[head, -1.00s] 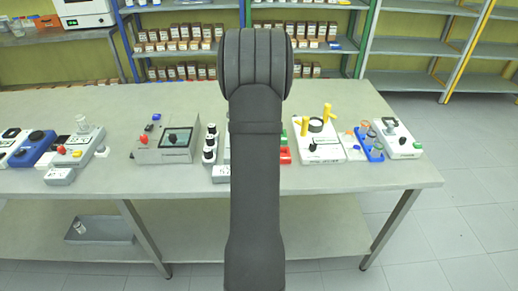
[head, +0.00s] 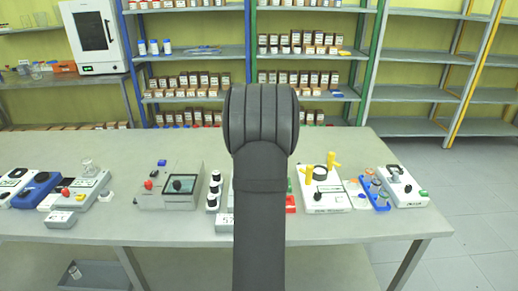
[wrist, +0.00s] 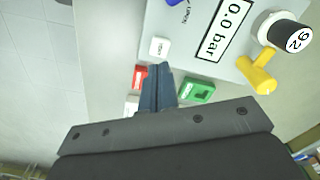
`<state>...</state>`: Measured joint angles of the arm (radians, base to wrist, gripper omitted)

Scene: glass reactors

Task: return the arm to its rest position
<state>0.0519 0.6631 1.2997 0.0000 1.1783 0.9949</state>
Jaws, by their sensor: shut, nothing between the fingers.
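My arm (head: 262,190) rises up the middle of the head view and hides my gripper and part of the bench there. In the wrist view my gripper (wrist: 158,72) is shut, its dark blue fingers together with nothing between them. The fingers point toward a light grey device with a "0.0 bar" display (wrist: 222,28). A red block (wrist: 140,76) lies just left of the fingers and a green block (wrist: 198,91) just right. I cannot tell how far the fingertips are from the bench.
The bench (head: 130,226) carries a grey box with a dark dial (head: 180,186), a white unit with yellow handles (head: 322,195), a blue vial rack (head: 375,190) and a blue device (head: 38,187). In the wrist view a yellow handle (wrist: 257,73) stands right of the display. Shelves stand behind.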

